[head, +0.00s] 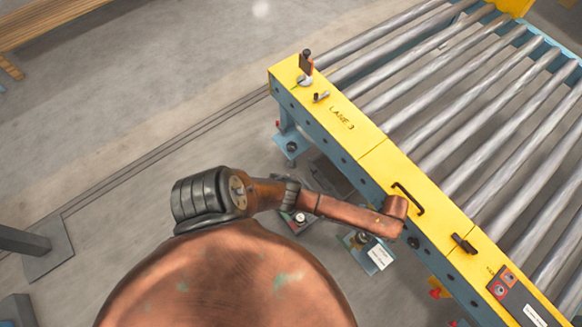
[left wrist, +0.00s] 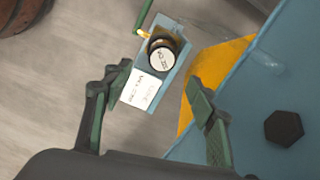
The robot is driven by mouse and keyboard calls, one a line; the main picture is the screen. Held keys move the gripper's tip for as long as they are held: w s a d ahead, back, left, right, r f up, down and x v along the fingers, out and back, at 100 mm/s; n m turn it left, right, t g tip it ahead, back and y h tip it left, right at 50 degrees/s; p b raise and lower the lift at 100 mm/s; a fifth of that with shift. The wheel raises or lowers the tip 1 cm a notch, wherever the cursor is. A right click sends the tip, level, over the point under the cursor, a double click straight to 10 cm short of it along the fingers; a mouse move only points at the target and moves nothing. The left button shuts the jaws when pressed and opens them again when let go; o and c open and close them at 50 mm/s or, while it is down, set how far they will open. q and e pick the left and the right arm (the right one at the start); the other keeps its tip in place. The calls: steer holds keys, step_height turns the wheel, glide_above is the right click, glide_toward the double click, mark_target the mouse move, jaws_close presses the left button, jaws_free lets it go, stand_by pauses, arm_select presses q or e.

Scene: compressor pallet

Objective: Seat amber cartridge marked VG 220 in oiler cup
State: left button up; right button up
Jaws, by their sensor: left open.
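In the left wrist view, a round white-topped amber cartridge (left wrist: 161,55) stands on a small blue-grey bracket (left wrist: 178,78). Its top carries dark upside-down lettering that looks like VG 220. A white label (left wrist: 146,89) with small print is on the bracket beside it. My left gripper (left wrist: 158,80) is open, its fingers on either side of the bracket in the picture, apart from the cartridge. In the head view the bracket's white label (head: 379,256) shows low beside the conveyor. I cannot make out the oiler cup for certain. My right gripper is not in view.
A roller conveyor (head: 359,139) with a yellow LANE 3 rail fills the right of the head view. A blue wall with a dark bolt (left wrist: 284,128) is close right of my left gripper.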

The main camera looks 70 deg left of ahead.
arm_select(q)
steer(key=s+a+f+n+h, duration=0.1)
steer(key=s+a+f+n, duration=0.15)
steer(key=s, duration=0.75)
steer(key=s+a+f+n, duration=0.1)
steer(key=s+f+n, duration=0.25)
steer(key=s, duration=0.55)
steer(key=s+a+f+n+h, duration=0.15)
steer(key=s+f, duration=0.25)
steer(key=s, duration=0.6)
steer(key=s+a+r+n+y, duration=0.1)
steer(key=s+a+n, duration=0.1)
steer(key=s+a, duration=0.2)
steer(key=s+a+r+n+y, duration=0.1)
steer(key=s+a, duration=0.3)
steer(key=s, duration=0.5)
steer(key=shift+n, duration=0.65)
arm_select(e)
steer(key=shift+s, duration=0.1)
